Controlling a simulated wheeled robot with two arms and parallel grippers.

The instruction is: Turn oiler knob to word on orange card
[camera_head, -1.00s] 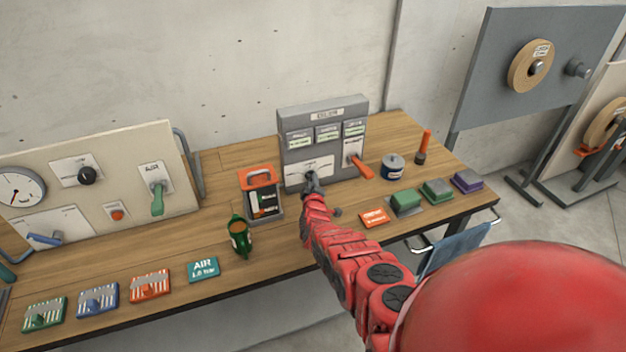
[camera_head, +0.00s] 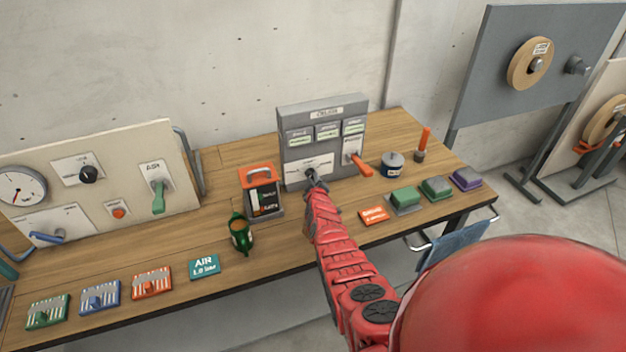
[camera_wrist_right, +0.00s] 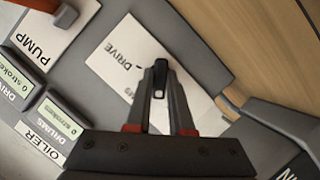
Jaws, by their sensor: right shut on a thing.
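The grey oiler panel (camera_head: 322,113) stands at the back of the bench. My right gripper (camera_head: 315,177) is at the lower left of the panel, in front of its white dial plate (camera_head: 299,170). In the right wrist view the gripper (camera_wrist_right: 160,95) is shut on the black oiler knob (camera_wrist_right: 159,78). The word DRIVE shows on the plate near the knob; another word is partly hidden by a finger. The orange card (camera_head: 373,216) lies on the bench to the right of my arm; its lettering is too small to read surely. My left gripper is not in view.
The panel's orange pump lever (camera_head: 361,165) sticks out right of the dial. A dark tin (camera_head: 392,166) and green blocks (camera_head: 405,200) stand further right. A green jug (camera_head: 241,233) and an orange-topped box (camera_head: 262,193) stand left of my arm.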

